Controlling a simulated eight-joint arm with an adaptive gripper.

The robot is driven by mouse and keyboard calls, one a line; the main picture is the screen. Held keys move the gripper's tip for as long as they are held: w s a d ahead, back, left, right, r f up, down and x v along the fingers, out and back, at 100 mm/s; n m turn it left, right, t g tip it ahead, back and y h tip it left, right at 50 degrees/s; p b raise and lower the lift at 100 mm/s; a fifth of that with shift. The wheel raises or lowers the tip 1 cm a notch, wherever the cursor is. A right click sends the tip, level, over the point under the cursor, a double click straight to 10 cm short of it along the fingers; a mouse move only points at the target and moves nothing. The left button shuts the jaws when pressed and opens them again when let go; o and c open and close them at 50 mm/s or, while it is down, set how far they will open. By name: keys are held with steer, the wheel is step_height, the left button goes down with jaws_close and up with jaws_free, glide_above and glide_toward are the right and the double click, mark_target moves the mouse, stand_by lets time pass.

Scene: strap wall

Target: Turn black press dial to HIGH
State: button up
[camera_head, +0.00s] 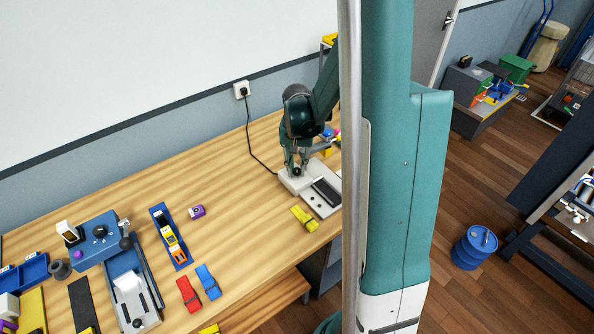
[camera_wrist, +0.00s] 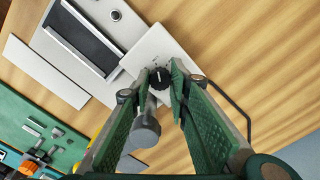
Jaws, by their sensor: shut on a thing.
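The black dial (camera_wrist: 160,77) with a white pointer mark sits on a white block of the light press (camera_wrist: 135,65). My gripper (camera_wrist: 160,83) is shut on this dial, its two fingertips at either side of it in the wrist view. In the head view my gripper (camera_head: 297,170) reaches down to the white press (camera_head: 318,207), and the fingers mostly hide the dial. The press has a dark rectangular plate (camera_head: 326,192). Any HIGH marking by the dial is too small or hidden to read.
A yellow strap piece (camera_head: 304,218) lies just in front of the press. A black cord runs from the wall socket (camera_head: 242,90) towards the press. A blue machine (camera_head: 93,241) with its own dark dial stands at left. The table's middle is mostly clear.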

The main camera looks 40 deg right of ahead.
mark_target(297, 170)
steer(key=n+b, duration=0.1)
steer(key=n, duration=0.3)
steer(key=shift+n+b, duration=0.3)
steer(key=shift+b, duration=0.05)
steer(key=shift+n+b, duration=0.5)
steer(key=shift+n, duration=1.4)
steer(key=o, duration=0.9)
steer(key=shift+r, duration=0.1)
step_height(297, 170, up, 12)
